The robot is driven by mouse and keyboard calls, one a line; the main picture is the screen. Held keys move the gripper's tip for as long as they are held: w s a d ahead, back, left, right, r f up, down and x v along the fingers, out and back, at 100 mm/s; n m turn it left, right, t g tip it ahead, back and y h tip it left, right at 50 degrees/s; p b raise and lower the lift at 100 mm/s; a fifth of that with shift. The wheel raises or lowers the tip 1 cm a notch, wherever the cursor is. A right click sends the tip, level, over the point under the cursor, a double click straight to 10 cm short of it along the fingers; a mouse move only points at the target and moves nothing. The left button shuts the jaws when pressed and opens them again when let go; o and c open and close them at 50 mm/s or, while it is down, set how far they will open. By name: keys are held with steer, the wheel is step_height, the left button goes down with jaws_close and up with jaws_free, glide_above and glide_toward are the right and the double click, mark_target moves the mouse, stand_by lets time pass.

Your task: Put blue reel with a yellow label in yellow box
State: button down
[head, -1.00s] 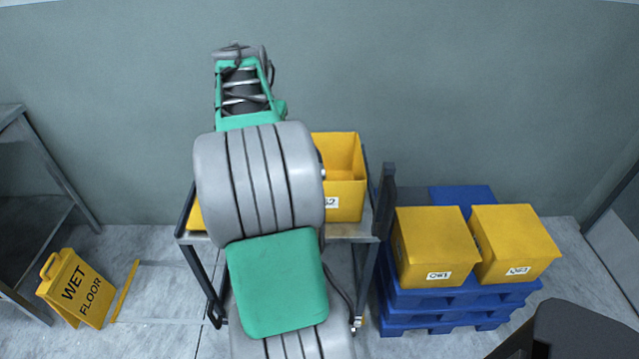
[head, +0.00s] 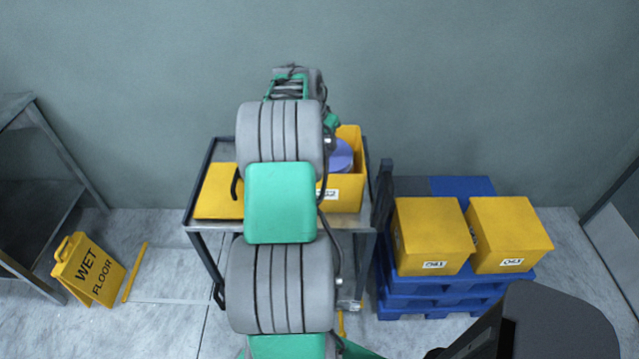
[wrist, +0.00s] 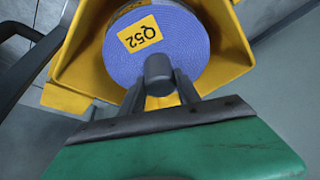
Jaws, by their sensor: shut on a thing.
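The blue reel (wrist: 185,50) fills the middle of the wrist view, with a yellow label (wrist: 140,33) reading Q52 on its face. My gripper (wrist: 160,75) is shut on the reel's grey hub. The open yellow box (wrist: 232,60) surrounds the reel in the wrist view. In the head view the reel (head: 340,156) shows at the mouth of the yellow box (head: 351,197), partly hidden by my arm. I cannot tell whether the reel touches the box floor. My fingertips are hidden in the head view.
The box stands on a grey cart (head: 197,222) beside a flat yellow lid or box top (head: 218,190). Two closed yellow boxes (head: 432,232) (head: 508,230) sit on blue pallets (head: 445,293) to the right. A wet floor sign (head: 88,268) stands at left.

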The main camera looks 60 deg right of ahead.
mark_target(325, 166)
step_height(325, 166, down, 10)
steer(key=shift+f+p, duration=0.15)
steer(key=shift+p, duration=0.3)
steer(key=c, duration=0.9)
jaws_free()
steer(key=shift+o, duration=0.2)
